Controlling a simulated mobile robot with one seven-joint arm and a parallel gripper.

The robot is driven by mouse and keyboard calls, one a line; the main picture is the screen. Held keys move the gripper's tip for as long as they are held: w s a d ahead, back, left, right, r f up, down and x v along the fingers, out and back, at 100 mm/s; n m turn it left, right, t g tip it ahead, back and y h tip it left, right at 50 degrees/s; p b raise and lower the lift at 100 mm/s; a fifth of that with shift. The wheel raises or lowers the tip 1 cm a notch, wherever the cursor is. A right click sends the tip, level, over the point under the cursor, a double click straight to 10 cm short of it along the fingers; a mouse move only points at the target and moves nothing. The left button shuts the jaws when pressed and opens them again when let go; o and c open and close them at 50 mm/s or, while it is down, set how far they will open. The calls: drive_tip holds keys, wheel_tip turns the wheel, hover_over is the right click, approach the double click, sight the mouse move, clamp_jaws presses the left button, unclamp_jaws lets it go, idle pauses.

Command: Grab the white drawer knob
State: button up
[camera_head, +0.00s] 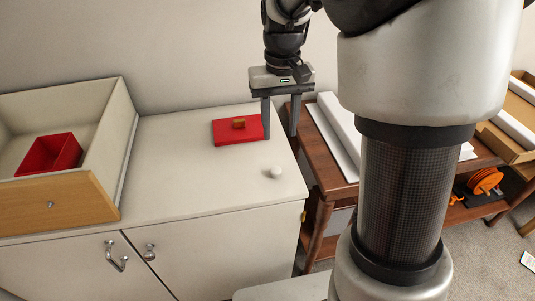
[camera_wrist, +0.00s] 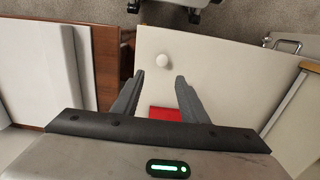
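The white knob (camera_head: 275,172) lies on the white cabinet top near its right front corner. It also shows in the wrist view (camera_wrist: 162,60), beyond my fingertips and roughly between their lines. My gripper (camera_head: 280,137) points down above the right edge of the cabinet top, farther back than the knob. In the wrist view my gripper (camera_wrist: 160,75) has its fingers apart with nothing between the tips. The knob stands clear of both fingers.
A drawer box (camera_head: 70,200) holding a red bin (camera_head: 50,155) stands at the left. A wooden table (camera_head: 325,165) with white boards adjoins the right. The cabinet top's middle is clear.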

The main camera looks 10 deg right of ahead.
drive_tip(key=b, duration=0.2)
hover_over(276, 169)
drive_tip(key=f, duration=0.9)
drive_tip(key=shift+w+d, duration=0.1)
drive_tip(key=shift+d, duration=0.2)
drive_tip(key=shift+a+f+b, duration=0.15)
drive_tip(key=shift+f+b, duration=0.45)
drive_tip(key=shift+f, duration=0.75)
drive_tip(key=shift+a+f+b, duration=0.1)
drive_tip(key=shift+f+b, duration=0.5)
drive_tip(key=shift+f, duration=0.75)
drive_tip(key=shift+c, duration=0.5)
